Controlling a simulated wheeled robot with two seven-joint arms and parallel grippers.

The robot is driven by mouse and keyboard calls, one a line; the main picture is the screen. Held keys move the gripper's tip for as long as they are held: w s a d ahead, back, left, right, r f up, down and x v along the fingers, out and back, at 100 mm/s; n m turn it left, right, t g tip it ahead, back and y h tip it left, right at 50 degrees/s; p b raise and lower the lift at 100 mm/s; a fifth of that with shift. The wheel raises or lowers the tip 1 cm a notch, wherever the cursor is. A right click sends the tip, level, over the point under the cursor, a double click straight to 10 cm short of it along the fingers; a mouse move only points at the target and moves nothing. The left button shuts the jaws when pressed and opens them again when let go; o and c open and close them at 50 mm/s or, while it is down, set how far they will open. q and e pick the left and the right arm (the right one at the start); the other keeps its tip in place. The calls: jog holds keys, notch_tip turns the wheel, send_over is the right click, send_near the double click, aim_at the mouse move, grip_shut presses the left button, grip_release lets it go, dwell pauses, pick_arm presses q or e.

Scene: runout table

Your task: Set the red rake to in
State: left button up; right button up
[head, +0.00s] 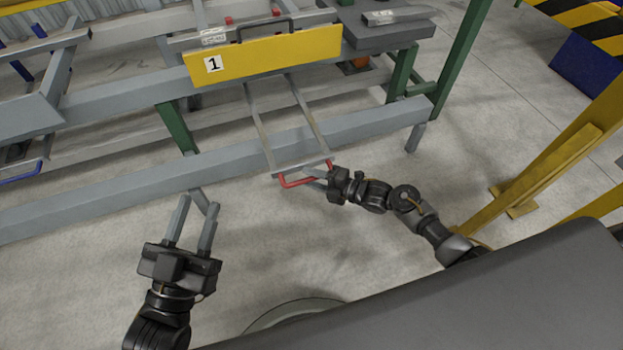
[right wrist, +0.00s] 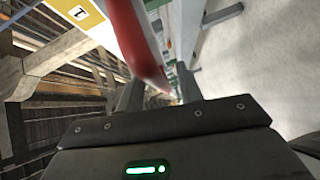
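The red rake shows as a red handle (head: 296,183) at the near end of two long grey rods (head: 260,128), which run back beneath a yellow panel marked 1 (head: 265,56). The handle hangs out past the grey front rail. My right gripper (head: 313,179) is at the right part of the handle, its fingers apart, one on either side of it. In the right wrist view the red bar (right wrist: 136,45) runs down between the fingertips; contact cannot be made out. My left gripper (head: 198,212) is open and empty, in front of the rail at the left.
A grey rail (head: 110,188) runs across the front of the table on green legs. A black handle (head: 266,28) sits above the yellow panel. A yellow post (head: 545,170) stands at the right.

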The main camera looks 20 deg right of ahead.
jog(key=shift+w+a, duration=0.15)
jog(key=shift+a, duration=0.05)
grip_shut()
dwell(0.3)
